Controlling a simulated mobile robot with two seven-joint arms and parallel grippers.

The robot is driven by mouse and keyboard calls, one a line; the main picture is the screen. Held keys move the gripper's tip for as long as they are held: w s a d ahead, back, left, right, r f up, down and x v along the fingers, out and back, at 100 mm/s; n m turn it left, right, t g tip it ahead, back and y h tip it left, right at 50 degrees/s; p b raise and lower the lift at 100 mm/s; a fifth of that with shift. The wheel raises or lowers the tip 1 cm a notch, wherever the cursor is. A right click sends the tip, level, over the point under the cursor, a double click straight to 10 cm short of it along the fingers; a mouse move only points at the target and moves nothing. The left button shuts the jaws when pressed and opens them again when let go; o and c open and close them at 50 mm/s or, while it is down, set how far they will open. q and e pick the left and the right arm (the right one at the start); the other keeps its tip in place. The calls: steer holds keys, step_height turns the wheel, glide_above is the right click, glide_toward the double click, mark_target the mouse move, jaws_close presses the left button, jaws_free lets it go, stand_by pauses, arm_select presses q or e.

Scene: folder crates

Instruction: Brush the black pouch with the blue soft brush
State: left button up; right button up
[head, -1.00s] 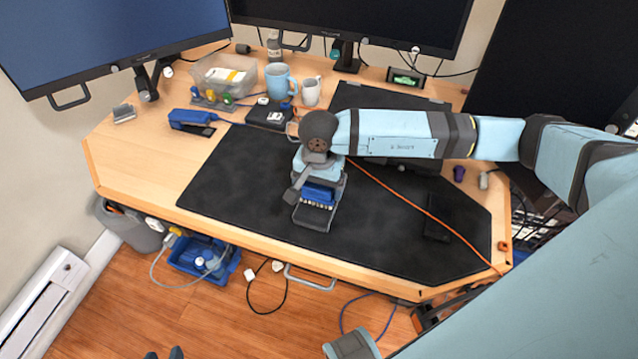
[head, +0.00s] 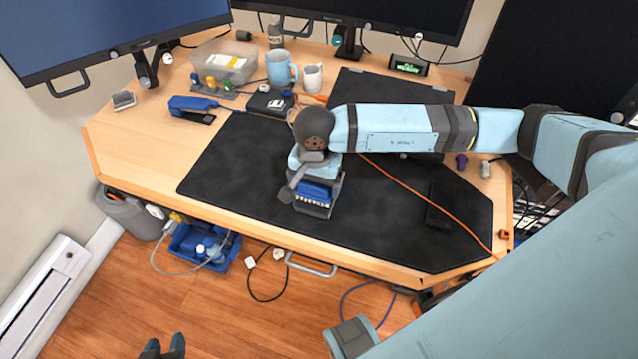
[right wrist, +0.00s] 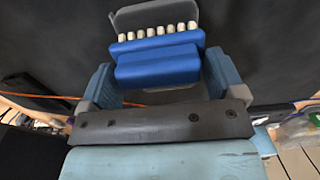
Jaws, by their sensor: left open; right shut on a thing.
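A blue brush (head: 314,194) with a row of pale bristle tufts is in my right gripper (head: 312,200), over the left-middle part of the black desk mat. The right wrist view shows the brush's blue body (right wrist: 158,62) between the two fingers of the right gripper (right wrist: 160,82). I cannot tell whether the bristles touch the mat. A flat, dark rectangular item (head: 439,206), likely the black pouch, lies on the mat to the right of the brush and apart from it. My left gripper (head: 163,348) is open and empty at the bottom edge, over the floor.
The black mat (head: 235,170) has bare room left of the brush.

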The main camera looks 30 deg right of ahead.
steer(key=shift+s+a, duration=0.55)
steer(key=shift+a, duration=0.05)
steer(key=shift+r, duration=0.8)
steer(key=shift+w+d, duration=0.1)
steer(key=shift+w, duration=0.05)
steer(key=w+d, duration=0.2)
steer(key=w+d+p, duration=0.1)
steer(key=w+d, duration=0.3)
steer(key=shift+d+f, duration=0.25)
steer(key=shift+d, duration=0.15)
steer(key=shift+p, duration=0.3)
